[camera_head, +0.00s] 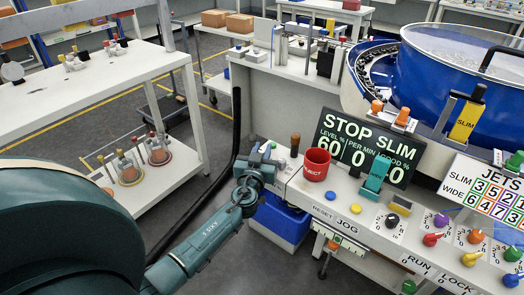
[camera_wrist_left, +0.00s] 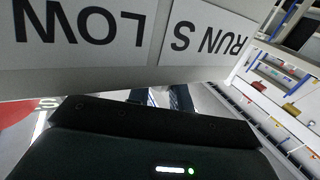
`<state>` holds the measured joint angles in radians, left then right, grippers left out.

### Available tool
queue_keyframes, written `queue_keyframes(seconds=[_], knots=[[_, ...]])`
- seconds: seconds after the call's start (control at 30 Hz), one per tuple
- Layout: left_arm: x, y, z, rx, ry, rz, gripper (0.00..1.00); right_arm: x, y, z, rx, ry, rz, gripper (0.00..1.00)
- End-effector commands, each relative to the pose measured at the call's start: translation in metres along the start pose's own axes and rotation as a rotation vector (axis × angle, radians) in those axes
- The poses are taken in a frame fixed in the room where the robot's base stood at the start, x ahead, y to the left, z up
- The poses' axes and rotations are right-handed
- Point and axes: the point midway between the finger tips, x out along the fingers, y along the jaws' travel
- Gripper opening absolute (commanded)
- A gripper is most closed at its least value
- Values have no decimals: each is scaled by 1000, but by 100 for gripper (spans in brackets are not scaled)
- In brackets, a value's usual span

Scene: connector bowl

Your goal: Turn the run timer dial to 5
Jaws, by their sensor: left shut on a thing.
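My left gripper (camera_head: 262,163) is at the left end of the white console (camera_head: 335,200). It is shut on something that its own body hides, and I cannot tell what. In the left wrist view its dark body (camera_wrist_left: 150,140) is close under a white face with upside-down labels, one reading LOW (camera_wrist_left: 82,22) and one starting RUN S (camera_wrist_left: 212,38). I cannot make out a run timer dial or its setting. A black dial (camera_head: 391,221) with a printed scale is on the console top, with several coloured knobs to its right. My right gripper is not in view.
A red cup (camera_head: 316,165), a brown upright handle (camera_head: 295,143) and a black display (camera_head: 365,145) stand on the console near the gripper. A blue bin (camera_head: 280,219) is below. A white table (camera_head: 95,85) is at the left, with floor between.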

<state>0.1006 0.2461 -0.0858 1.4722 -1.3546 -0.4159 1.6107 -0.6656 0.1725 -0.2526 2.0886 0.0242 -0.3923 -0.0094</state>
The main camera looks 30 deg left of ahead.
Motion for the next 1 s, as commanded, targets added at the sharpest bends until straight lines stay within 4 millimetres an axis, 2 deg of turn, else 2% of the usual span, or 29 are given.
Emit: queue_keyframes(seconds=[0.37, 0.83, 1.0], knots=[[0, -1, 3, 1, 1, 134, 0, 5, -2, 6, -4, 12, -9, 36], [0, -2, -1, 7, -1, 540, 0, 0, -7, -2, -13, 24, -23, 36], [1, -2, 0, 7, -1, 668, 0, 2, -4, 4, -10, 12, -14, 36]])
